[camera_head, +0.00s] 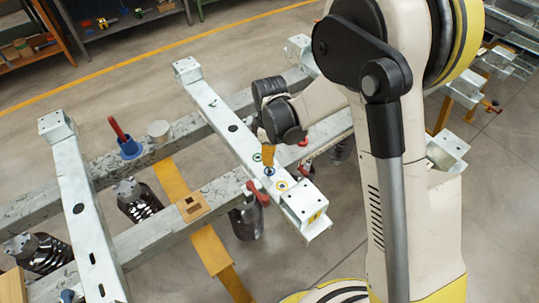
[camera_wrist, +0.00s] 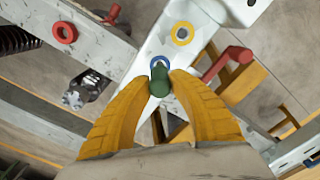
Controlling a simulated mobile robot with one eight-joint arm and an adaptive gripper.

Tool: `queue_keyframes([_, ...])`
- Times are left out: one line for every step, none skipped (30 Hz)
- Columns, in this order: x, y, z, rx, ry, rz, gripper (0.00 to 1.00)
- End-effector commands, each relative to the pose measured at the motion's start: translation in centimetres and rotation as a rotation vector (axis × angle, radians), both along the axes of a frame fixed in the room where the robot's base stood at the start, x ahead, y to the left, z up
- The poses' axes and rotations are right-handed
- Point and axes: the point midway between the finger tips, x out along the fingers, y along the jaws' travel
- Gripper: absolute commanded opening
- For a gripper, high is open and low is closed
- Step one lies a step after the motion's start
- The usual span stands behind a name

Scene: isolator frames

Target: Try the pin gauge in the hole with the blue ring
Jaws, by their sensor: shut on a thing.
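My gripper (camera_head: 268,163) is over the pale cross beam (camera_head: 222,116) in the head view, close above the ringed holes. In the wrist view its yellow fingers (camera_wrist: 159,84) are shut on the green grip of the pin gauge (camera_wrist: 159,80). The hole with the blue ring (camera_wrist: 159,61) lies just past the grip, which covers part of it. The blue ring also shows in the head view (camera_head: 269,172), below the fingertips. The gauge's pin is hidden, so I cannot tell whether it is in the hole.
A yellow ring (camera_head: 282,186) and a green ring (camera_head: 257,157) flank the blue one on the beam. A red handle (camera_head: 257,193) sticks out at the beam's side.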

Motion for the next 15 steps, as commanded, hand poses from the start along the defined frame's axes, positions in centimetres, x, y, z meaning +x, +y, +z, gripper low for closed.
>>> queue_keyframes([0.0,0.0,-0.2,0.0,0.0,0.0,0.0])
queue_keyframes([0.0,0.0,-0.3,0.0,0.0,0.0,0.0])
queue_keyframes([0.0,0.0,-0.4,0.0,0.0,0.0,0.0])
queue_keyframes([0.0,0.0,-0.5,0.0,0.0,0.0,0.0])
queue_keyframes([0.0,0.0,-0.5,0.0,0.0,0.0,0.0])
queue_keyframes([0.0,0.0,-0.6,0.0,0.0,0.0,0.0])
queue_keyframes([0.0,0.0,-0.7,0.0,0.0,0.0,0.0])
queue_keyframes([0.0,0.0,-0.8,0.0,0.0,0.0,0.0])
queue_keyframes([0.0,0.0,-0.9,0.0,0.0,0.0,0.0])
queue_keyframes([0.0,0.0,-1.0,0.0,0.0,0.0,0.0])
queue_keyframes([0.0,0.0,-1.0,0.0,0.0,0.0,0.0])
queue_keyframes([0.0,0.0,-1.1,0.0,0.0,0.0,0.0])
queue_keyframes([0.0,0.0,-1.2,0.0,0.0,0.0,0.0])
queue_keyframes([0.0,0.0,-1.3,0.0,0.0,0.0,0.0])
queue_keyframes([0.0,0.0,-1.4,0.0,0.0,0.0,0.0])
